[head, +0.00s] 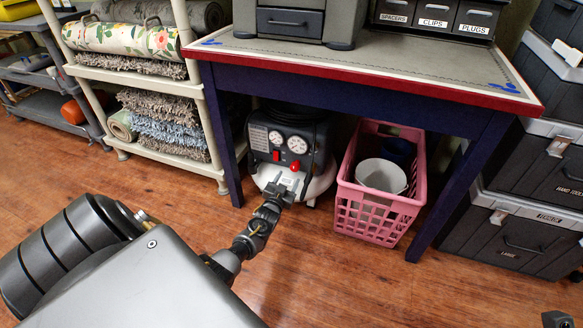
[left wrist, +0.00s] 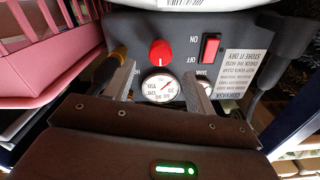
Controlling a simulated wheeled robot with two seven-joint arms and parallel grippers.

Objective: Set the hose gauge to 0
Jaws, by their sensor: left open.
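A compressor (head: 290,150) stands on the floor under the workbench, with two round white gauges, a red knob (head: 295,166) and a red switch on its front. The hose gauge (head: 298,145) is the right one in the head view. In the left wrist view, which is upside down, the hose gauge (left wrist: 160,88) shows below the red knob (left wrist: 161,52); its exact reading is too small to tell. My left gripper (head: 281,188) is open in front of the panel, its fingers (left wrist: 158,76) on either side of the gauge and apart from the knob.
A pink basket (head: 378,218) with a white bucket (head: 382,176) stands right of the compressor. The workbench top (head: 400,65) is above, its legs on both sides. A rug shelf (head: 150,85) is left, grey toolboxes (head: 510,235) right. The wooden floor in front is clear.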

